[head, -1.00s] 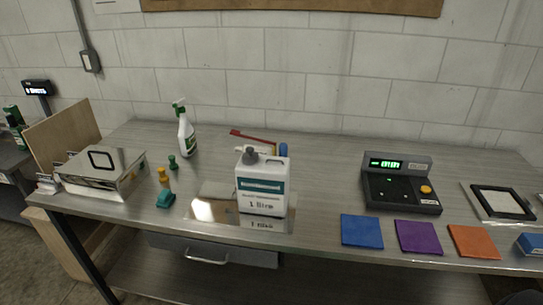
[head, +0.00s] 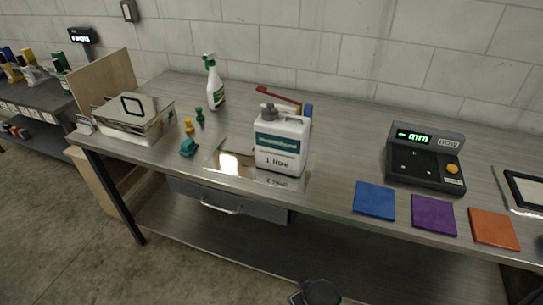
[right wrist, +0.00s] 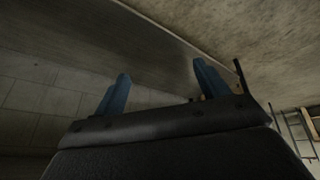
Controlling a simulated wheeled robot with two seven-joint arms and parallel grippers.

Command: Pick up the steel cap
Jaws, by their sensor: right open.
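I cannot make out a separate steel cap with certainty. In the head view a white jug (head: 281,145) marked 1 litre stands upright on a shiny plate (head: 228,163) at the front of the bench. A grey cap (head: 269,112) sits on top of the jug; its material is unclear. My right gripper (right wrist: 163,85) shows in the right wrist view, its two blue fingers spread wide with nothing between them. It appears to be below or away from the bench top. My left gripper is not in view.
Left on the bench (head: 340,115) are a shiny steel box (head: 150,118), a spray bottle (head: 214,88) and small green and yellow pieces. Right are a black device (head: 425,160) with a green display and blue (head: 374,200), purple and orange squares. A drawer (head: 225,203) hangs below.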

